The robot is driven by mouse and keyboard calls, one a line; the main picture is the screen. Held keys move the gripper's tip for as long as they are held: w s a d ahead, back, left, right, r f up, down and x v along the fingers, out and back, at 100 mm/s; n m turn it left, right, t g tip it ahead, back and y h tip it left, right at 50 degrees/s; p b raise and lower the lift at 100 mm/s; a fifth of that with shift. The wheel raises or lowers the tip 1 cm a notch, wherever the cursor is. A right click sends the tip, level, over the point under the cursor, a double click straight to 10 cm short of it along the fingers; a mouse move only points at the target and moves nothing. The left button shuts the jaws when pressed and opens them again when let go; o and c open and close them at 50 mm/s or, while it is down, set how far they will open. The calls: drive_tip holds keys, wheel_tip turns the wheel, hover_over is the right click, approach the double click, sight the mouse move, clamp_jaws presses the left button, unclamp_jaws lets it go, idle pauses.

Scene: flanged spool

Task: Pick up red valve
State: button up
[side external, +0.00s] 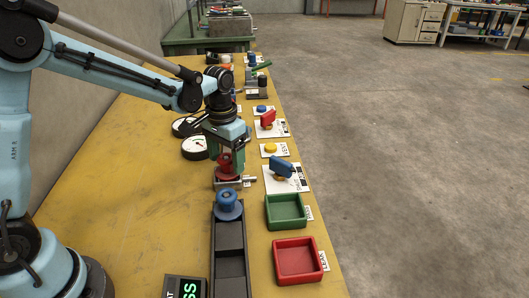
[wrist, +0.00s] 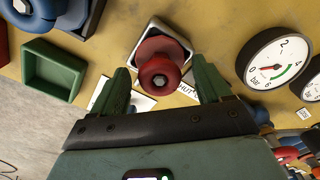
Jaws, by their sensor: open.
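The red valve (wrist: 160,78) is a flanged red spool with a metal centre. It sits on a pale square base in the wrist view. In the side view the red valve (side external: 225,172) is partly hidden by my gripper (side external: 229,163). My gripper (wrist: 161,76) is open, with one green finger on either side of the valve in the wrist view. I see gaps between the fingers and the valve there; exact depth is hard to tell.
A blue valve (side external: 229,204) sits at the far end of a black channel (side external: 229,262). A green tray (side external: 272,212) and a red tray (side external: 280,262) stand to its right. A round gauge (side external: 195,148) lies left of my gripper. The yellow table's left part is clear.

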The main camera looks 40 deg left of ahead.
drive_tip(key=shift+f, duration=0.2)
clamp_jaws()
idle(0.4)
drive_tip(key=shift+r, duration=0.1)
